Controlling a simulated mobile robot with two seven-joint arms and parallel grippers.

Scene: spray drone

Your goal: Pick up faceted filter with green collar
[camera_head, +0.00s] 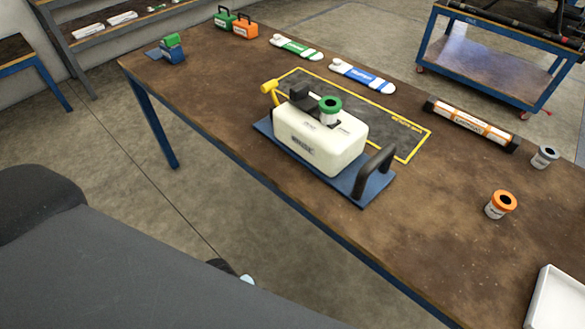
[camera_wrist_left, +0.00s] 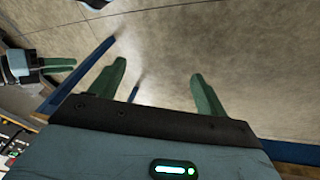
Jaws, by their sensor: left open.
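The filter with the green collar (camera_head: 330,106) stands upright on top of the white tank (camera_head: 318,146), in its top opening or on it; its lower part is hidden, and I cannot make out its facets. The tank sits on a blue base plate (camera_head: 372,195) on the table. My left gripper (camera_wrist_left: 160,85) is open and empty in the left wrist view, with bare floor beyond its fingers, away from the filter. A second gripper with green fingers, seemingly my right one (camera_wrist_left: 56,66), shows at the left edge of that view; its opening is unclear.
An orange-collared filter (camera_head: 500,205) and a grey-collared one (camera_head: 544,157) stand at the right. A black handle (camera_head: 374,172) rises beside the tank. A yellow-edged mat (camera_head: 405,136) lies behind it. A white tray (camera_head: 560,300) is at the front right.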

